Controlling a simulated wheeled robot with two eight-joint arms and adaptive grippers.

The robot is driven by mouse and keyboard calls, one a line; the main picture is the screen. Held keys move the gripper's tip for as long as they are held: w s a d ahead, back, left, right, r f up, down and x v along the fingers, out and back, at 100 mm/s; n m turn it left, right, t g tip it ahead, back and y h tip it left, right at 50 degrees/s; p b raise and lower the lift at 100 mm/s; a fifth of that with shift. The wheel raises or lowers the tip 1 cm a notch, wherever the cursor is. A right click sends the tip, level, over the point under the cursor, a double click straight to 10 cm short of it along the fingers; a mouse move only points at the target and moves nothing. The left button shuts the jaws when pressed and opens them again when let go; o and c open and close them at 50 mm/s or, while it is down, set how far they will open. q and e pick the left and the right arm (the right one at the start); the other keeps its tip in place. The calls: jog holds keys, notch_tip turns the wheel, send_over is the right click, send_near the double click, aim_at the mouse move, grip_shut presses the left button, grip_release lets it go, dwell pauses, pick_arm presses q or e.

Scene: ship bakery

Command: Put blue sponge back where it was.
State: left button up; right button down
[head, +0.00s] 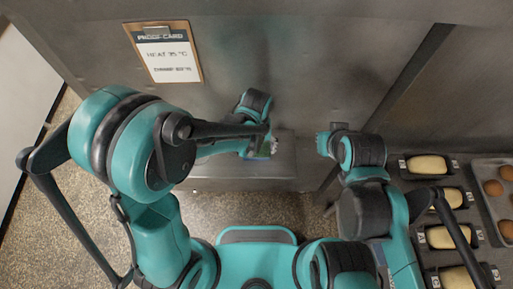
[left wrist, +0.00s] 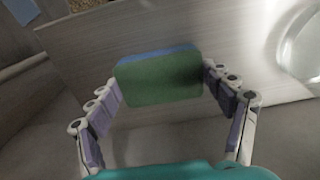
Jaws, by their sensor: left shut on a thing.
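A blue sponge with a green face (left wrist: 160,82) is held between the fingertips of my left gripper (left wrist: 160,85) in the left wrist view. Its green side faces the camera and a blue strip shows along its top. In the head view my left gripper (head: 272,146) is over the grey metal ledge (head: 240,181), and the sponge is mostly hidden behind the arm there. I cannot tell whether the sponge touches the ledge. My right arm shows in the head view, with its end pointing at the wall; the right gripper's fingers cannot be made out.
A proof card (head: 165,52) on a clipboard hangs on the metal wall. Several loaf tins (head: 450,236) and a tray of round buns (head: 480,180) lie at the right. A clear round object (left wrist: 302,45) shows at the right edge of the left wrist view.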

pick_arm(q)
jog(key=o, duration=1)
notch_tip(320, 180, up, 12)
jog(key=p, duration=0.3)
jog(key=s+a+r+t, duration=0.1)
jog(key=a+r+t, duration=0.1)
jog(key=a, duration=0.3)
jog(key=s+a+r+t, duration=0.2)
jog(key=a, duration=0.4)
jog(key=s+a+r+t, duration=0.2)
jog(key=a+r, duration=0.1)
jog(key=a, duration=0.3)
jog(key=shift+a+r+t, duration=0.1)
jog(key=shift+t, duration=0.3)
jog(key=shift+a, duration=0.35)
